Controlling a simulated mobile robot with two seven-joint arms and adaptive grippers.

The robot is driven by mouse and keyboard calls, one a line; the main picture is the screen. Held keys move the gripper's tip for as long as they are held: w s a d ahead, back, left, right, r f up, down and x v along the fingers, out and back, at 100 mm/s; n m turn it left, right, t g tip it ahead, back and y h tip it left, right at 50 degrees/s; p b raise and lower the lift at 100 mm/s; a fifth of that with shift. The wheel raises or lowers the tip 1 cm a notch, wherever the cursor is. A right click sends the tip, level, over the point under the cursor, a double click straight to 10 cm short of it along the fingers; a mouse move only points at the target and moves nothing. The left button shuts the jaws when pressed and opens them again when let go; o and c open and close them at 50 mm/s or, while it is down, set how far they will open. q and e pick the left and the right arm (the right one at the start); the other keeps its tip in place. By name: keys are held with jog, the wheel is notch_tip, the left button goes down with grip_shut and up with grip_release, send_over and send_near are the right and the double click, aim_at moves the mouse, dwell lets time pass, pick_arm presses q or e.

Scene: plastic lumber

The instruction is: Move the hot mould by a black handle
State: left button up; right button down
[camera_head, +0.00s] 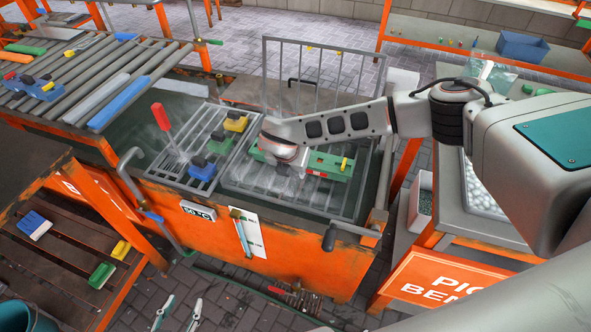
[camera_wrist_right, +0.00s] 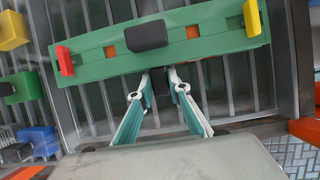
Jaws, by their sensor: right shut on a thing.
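The long green mould (camera_head: 325,166) has red and yellow end pieces. It is at the grate on the right side of the orange tank, partly hidden by my right arm. In the right wrist view the mould (camera_wrist_right: 95,70) spans the top, with a black block (camera_wrist_right: 146,36) on its upper face. My right gripper (camera_wrist_right: 162,78) is shut on a black handle at the mould's near edge; the fingertips partly hide it. In the head view my wrist hides this grip. My left gripper (camera_head: 184,299) is open and empty, low at the bottom left, its fingers apart.
Blue (camera_head: 203,169) and yellow (camera_head: 236,122) moulds with black handles sit on the tank's left grate. A red handle (camera_head: 161,116) stands beside them. An upright wire rack (camera_head: 318,75) is behind. A roller table (camera_head: 90,80) is left; a bench (camera_head: 490,220) with white pellets is right.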

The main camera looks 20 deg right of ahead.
jog(key=shift+w+f, duration=0.1)
jog(key=shift+f, duration=0.3)
dwell(1.5)
jog(key=c, duration=1.8)
grip_release()
jog(key=o, duration=0.4)
jog(key=shift+s+f, duration=0.2)
jog(key=shift+w+r, duration=0.1)
jog(key=shift+r, duration=0.05)
